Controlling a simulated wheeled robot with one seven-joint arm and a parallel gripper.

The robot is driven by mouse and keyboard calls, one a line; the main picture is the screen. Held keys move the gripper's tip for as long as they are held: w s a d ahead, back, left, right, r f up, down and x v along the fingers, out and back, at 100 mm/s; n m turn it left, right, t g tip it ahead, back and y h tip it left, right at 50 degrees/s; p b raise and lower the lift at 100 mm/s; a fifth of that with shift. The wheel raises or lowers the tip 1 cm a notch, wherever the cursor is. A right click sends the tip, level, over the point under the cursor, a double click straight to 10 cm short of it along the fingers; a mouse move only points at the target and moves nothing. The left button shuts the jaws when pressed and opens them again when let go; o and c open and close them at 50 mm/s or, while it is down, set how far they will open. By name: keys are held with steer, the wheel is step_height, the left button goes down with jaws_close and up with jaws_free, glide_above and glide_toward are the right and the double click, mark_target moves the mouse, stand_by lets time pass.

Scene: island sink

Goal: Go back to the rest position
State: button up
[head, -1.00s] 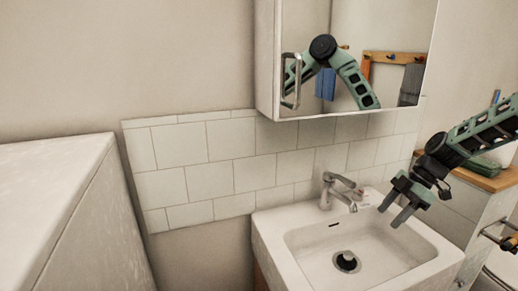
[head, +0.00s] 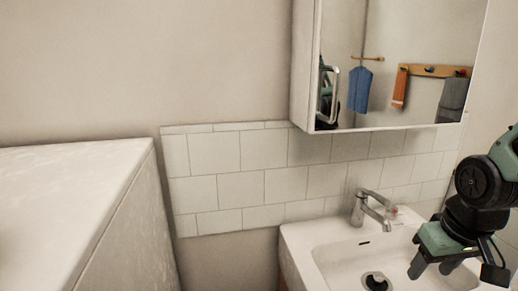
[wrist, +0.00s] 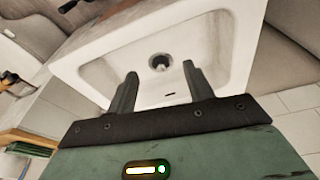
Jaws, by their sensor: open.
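My gripper (head: 458,270) is at the lower right of the head view, in front of the right part of the sink. Its fingers are apart with nothing between them. In the wrist view my gripper (wrist: 160,92) shows both dark fingers spread, with the white sink (wrist: 215,60) beyond them. The sink also shows in the head view (head: 300,240), with its dark drain (head: 377,282) at the bottom edge. A chrome faucet (head: 362,208) stands on the sink's back rim, left of the gripper and apart from it.
A mirrored cabinet (head: 305,70) with a handle hangs above the sink. A white-topped block (head: 70,185) fills the left side. White tiles (head: 240,188) line the wall. The mirror shows blue and grey towels on hooks.

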steer(key=s+a+r+n+g+p, duration=0.1)
steer(key=s+a+r+n, duration=0.1)
steer(key=s+a, duration=0.5)
steer(key=s+a+r+n+g+p, duration=0.1)
steer(key=s+a+n, duration=0.4)
steer(key=a, duration=0.6)
steer(key=shift+s+a+r+g+y, duration=0.25)
steer(key=shift+s+r+g+y, duration=0.05)
steer(key=shift+s+r, duration=0.55)
